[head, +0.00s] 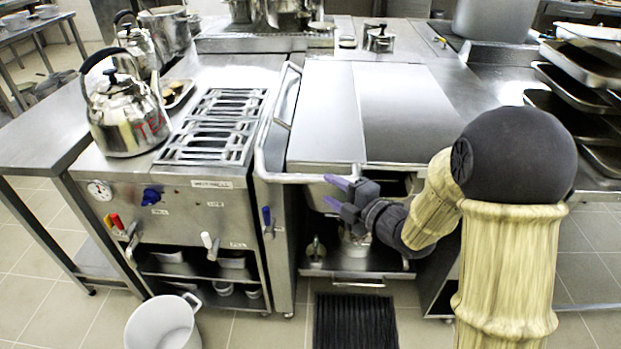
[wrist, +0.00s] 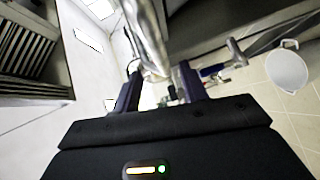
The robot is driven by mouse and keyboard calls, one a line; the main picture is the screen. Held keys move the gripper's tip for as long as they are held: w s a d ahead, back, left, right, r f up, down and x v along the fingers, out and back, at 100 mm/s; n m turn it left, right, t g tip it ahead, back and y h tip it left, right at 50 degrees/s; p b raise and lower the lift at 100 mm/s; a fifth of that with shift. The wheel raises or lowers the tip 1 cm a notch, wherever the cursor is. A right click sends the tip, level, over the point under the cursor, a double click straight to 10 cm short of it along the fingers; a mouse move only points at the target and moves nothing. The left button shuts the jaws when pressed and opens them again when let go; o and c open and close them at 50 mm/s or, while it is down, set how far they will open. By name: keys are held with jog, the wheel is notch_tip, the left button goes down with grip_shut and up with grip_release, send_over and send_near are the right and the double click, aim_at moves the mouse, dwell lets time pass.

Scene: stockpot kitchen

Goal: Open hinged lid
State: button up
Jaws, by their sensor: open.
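The hinged lid (head: 400,100) is a broad, flat stainless panel that lies shut on the steel cooking unit in the middle of the head view. A chrome bar handle (head: 262,150) runs along its left side and bends across the front edge. My gripper (head: 333,192) is open at the front edge, by the right end of that bar. In the wrist view, a shiny metal bar (wrist: 151,45) reaches down between the two fingers of my gripper (wrist: 160,85). I cannot tell whether the fingers touch it.
A kettle marked TEA (head: 122,118) stands on the stove left of the grate (head: 215,125). A white bucket (head: 163,324) and a dark floor mat (head: 355,322) are on the floor in front. Stacked dark trays (head: 575,105) stand at the right.

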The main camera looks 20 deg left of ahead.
aim_at(316, 182)
jog(key=x, duration=0.8)
jog(key=shift+c, duration=0.4)
jog(key=shift+d, duration=0.1)
grip_shut()
